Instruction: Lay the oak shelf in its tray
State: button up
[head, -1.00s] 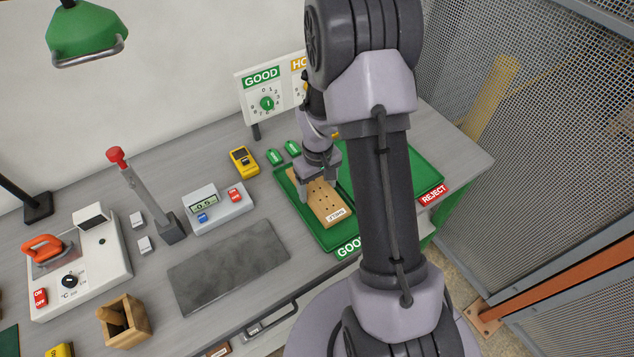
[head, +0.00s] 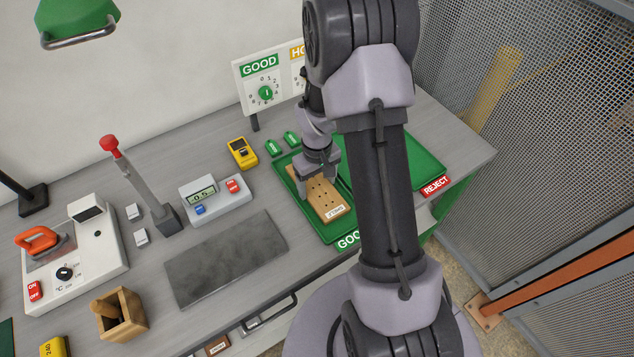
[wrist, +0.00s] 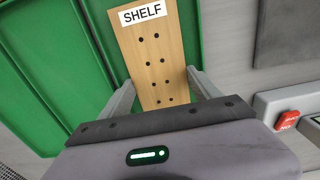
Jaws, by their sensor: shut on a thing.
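The oak shelf (head: 326,203) is a light wooden board with dark holes and a white label. It lies in or just over the green tray marked GOOD (head: 327,234); I cannot tell whether it touches the tray floor. In the wrist view the shelf (wrist: 157,62) shows its SHELF label, with the green tray (wrist: 68,60) under and beside it. My gripper (head: 313,187) is at the shelf's far end, with its fingers (wrist: 157,88) on either side of the board, shut on it. My arm hides part of the trays.
The green REJECT tray (head: 425,160) is to the right, partly behind my arm. A grey plate (head: 226,258), a scale-like box with a display (head: 215,202) and a yellow meter (head: 242,153) stand left of the GOOD tray. A sign board (head: 262,80) stands behind.

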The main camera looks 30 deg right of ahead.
jog(key=o, duration=1.8)
notch_tip(320, 180, up, 17)
jog(key=p, duration=0.4)
jog(key=shift+r, duration=0.2)
jog(key=s+a+r+m+t+y+b, duration=0.1)
jog(key=s+a+m+t+b, duration=0.1)
jog(key=s+a+b, duration=0.4)
jog(key=s+a+r+m+t+y+b, duration=0.1)
jog(key=s+a+r+m+t+b, duration=0.1)
jog(key=s+a+b, duration=0.5)
jog(key=s+a+t, duration=0.1)
jog(key=s+a, duration=0.2)
jog(key=s, duration=0.1)
jog(key=shift+s+r+m+t, duration=0.15)
jog(key=shift+r+m+t, duration=0.15)
jog(key=shift+m+t, duration=0.1)
